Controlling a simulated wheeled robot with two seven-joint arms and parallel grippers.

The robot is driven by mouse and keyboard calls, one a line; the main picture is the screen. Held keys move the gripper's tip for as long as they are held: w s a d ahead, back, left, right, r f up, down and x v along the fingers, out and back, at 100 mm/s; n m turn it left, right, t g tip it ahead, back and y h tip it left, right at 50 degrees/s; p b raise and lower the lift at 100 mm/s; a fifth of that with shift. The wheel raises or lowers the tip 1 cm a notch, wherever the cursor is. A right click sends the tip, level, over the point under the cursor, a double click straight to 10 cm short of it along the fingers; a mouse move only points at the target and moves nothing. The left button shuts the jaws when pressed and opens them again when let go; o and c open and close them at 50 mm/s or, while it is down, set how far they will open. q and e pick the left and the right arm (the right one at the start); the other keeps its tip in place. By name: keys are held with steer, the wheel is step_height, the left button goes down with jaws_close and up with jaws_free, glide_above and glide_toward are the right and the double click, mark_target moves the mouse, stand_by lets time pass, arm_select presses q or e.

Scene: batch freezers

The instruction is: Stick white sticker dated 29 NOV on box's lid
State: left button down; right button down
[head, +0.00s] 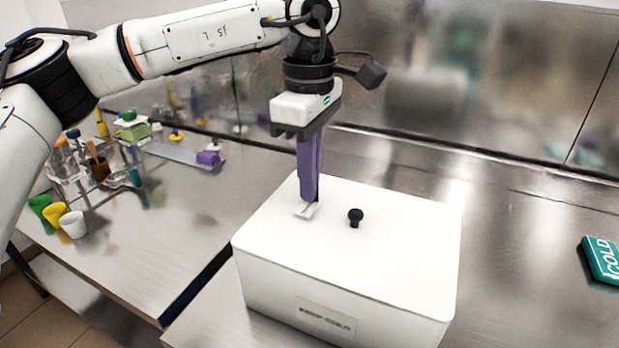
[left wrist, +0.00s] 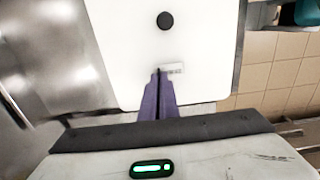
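The white box (head: 345,305) stands on the steel bench, its flat white lid (head: 400,245) closed, with a black knob (head: 355,216) near the middle. The knob also shows in the left wrist view (left wrist: 165,20). My left gripper (head: 308,200) points straight down over the lid's left part, its long purple fingers shut together. A small white sticker (head: 306,211) is at the fingertips, at or just above the lid; it also shows in the left wrist view (left wrist: 173,68), reaching right from the tips (left wrist: 160,72). Its print is too small to read. My right gripper is not in view.
A label (head: 325,318) is on the box's front. A teal COLD block (head: 602,260) lies at the far right. Cups (head: 72,224), a rack of bottles and a purple item (head: 208,158) stand on the left bench.

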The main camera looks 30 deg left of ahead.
arm_select(q)
steer(key=shift+f, duration=0.35)
stand_by(0.3)
steer(key=c, duration=1.4)
jaws_free()
steer(key=shift+r, duration=0.1)
steer(key=shift+r+p, duration=2.65)
steer(key=shift+r, duration=0.8)
